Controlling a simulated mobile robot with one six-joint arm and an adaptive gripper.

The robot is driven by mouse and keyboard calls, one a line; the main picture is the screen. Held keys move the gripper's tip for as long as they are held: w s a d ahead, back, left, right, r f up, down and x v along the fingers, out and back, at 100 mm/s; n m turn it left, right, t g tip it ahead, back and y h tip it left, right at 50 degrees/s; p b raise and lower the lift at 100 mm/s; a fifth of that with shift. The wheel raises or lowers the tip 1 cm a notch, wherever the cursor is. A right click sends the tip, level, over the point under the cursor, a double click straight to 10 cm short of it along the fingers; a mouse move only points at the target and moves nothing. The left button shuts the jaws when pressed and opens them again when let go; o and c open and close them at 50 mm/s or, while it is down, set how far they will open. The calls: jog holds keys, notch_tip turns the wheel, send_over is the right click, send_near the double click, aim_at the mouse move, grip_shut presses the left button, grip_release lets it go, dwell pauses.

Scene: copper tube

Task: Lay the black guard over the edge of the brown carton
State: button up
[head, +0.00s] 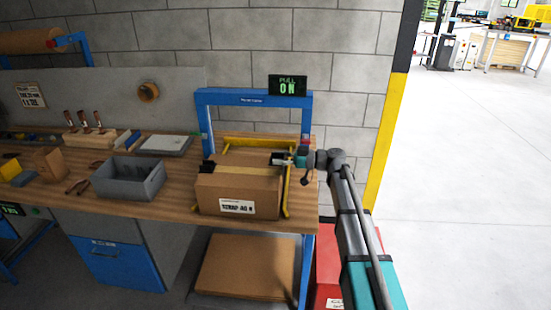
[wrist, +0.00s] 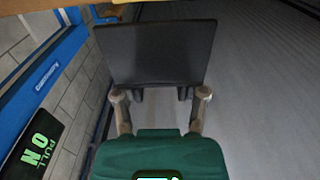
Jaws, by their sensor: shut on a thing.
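The brown carton (head: 235,188) stands closed on the workbench, with tan tape along its top and a white label on its front. The black guard (wrist: 155,52) fills the upper middle of the wrist view as a flat dark panel. My gripper (wrist: 160,94) is shut on its near side. In the head view my gripper (head: 290,161) reaches in from the right, with the guard (head: 277,157) at the carton's upper right edge. I cannot tell whether the guard touches the carton. Another small black piece (head: 208,166) sits at the carton's upper left edge.
Yellow rails (head: 286,192) run beside the carton. A grey bin (head: 128,180) stands to the left. Open floor lies to the right of the bench.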

aim_at(278, 172)
jog(key=shift+f+b, duration=1.6)
jog(key=shift+f, duration=0.15)
jog(key=shift+a+f+b, duration=0.15)
jog(key=shift+f+b, duration=0.2)
jog(key=shift+f, duration=0.15)
jog(key=o, duration=1.2)
jog(key=shift+s+d, duration=0.15)
jog(key=shift+d, duration=2.85)
jog(key=shift+s+d, duration=0.1)
jog(key=shift+d, duration=2.85)
